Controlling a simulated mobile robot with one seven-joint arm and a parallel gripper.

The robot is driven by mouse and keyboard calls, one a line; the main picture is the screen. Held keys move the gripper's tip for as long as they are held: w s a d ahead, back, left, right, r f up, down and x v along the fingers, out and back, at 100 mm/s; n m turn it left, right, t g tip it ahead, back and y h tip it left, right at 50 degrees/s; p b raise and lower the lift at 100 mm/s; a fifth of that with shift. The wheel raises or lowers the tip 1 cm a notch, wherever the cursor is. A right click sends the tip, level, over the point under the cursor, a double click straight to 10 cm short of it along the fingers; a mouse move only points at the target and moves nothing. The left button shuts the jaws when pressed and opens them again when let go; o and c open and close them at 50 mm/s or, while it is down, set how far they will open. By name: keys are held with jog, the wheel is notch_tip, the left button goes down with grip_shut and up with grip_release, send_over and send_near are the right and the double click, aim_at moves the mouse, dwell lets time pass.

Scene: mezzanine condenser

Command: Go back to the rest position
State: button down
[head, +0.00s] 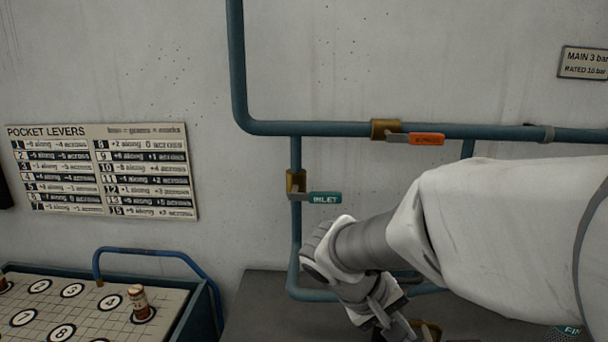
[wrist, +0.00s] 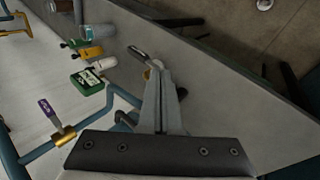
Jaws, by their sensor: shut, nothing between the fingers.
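My gripper (head: 394,324) is at the end of my white arm, which reaches in from the right of the head view. It points down and to the right, low in front of the pipework. In the wrist view my gripper (wrist: 156,72) shows its fingers together with nothing between them. The fingertips appear over or near a dark grey bench (wrist: 225,65); I cannot tell whether they touch anything. My arm and gripper hide part of the lower pipe loop in the head view.
Blue pipes carry a teal INLET lever (head: 324,198) and an orange lever (head: 426,139). A board tray (head: 190,322) with a blue handle (head: 150,251) stands lower left. The wrist view shows a purple-handled valve (wrist: 48,109), a green box (wrist: 87,81) and small bottles.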

jog(key=s+a+r+m+t+y, duration=0.2)
jog(key=s+r+y, duration=0.4)
jog(key=s, duration=0.5)
jog(key=shift+s+r+t+y, duration=0.2)
jog(key=shift+t+y, duration=0.3)
jog(key=shift+t, duration=0.4)
